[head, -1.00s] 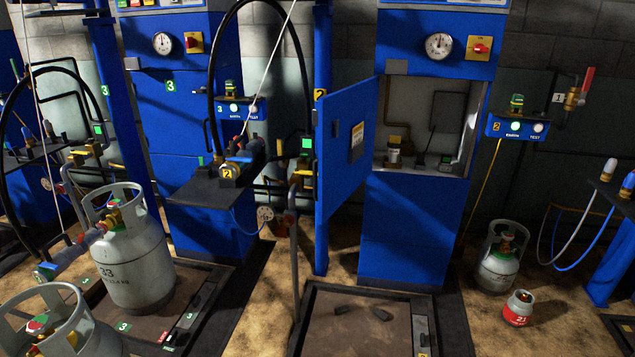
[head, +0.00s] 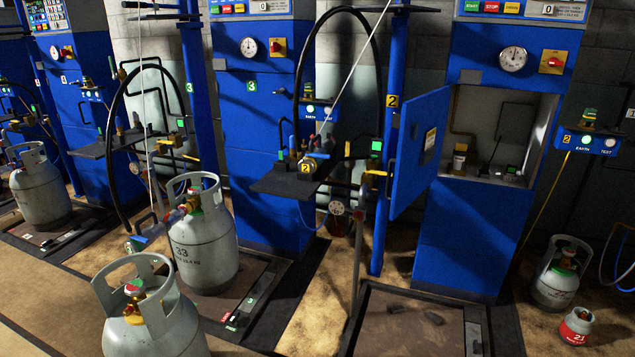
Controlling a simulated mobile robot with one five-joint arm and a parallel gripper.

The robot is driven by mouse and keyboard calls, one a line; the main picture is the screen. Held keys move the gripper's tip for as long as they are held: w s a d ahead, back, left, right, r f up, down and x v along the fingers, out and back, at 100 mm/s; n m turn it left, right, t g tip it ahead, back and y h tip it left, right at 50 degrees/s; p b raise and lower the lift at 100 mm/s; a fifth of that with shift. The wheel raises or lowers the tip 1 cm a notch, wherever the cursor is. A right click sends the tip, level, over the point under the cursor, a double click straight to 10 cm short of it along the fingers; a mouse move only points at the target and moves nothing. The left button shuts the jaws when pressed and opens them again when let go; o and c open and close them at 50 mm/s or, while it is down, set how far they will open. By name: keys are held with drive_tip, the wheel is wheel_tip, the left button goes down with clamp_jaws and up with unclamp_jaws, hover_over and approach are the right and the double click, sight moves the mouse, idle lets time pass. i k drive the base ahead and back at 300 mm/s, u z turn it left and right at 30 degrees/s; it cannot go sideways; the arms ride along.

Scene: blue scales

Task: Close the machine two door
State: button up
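The machine two door (head: 419,150) is a blue panel with a small yellow-and-white label. It stands open, swung out to the left of the blue machine two cabinet (head: 460,235). The cabinet's grey compartment (head: 520,115) is exposed, with pipes, a small bottle and small dark fittings inside. A yellow "2" label (head: 393,101) is on the blue post left of the door. My gripper is not in view.
A scale platform (head: 400,328) lies on the floor before the cabinet. Grey gas cylinders (head: 204,250) stand at left. A grey cylinder (head: 555,285) and a small red-banded one (head: 576,326) stand at right. A dark shelf (head: 287,184) with fittings juts out left of the door.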

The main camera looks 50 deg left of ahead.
sight(415, 169)
drive_tip(key=u, duration=2.05)
drive_tip(key=i, duration=0.4)
drive_tip(key=u, duration=0.3)
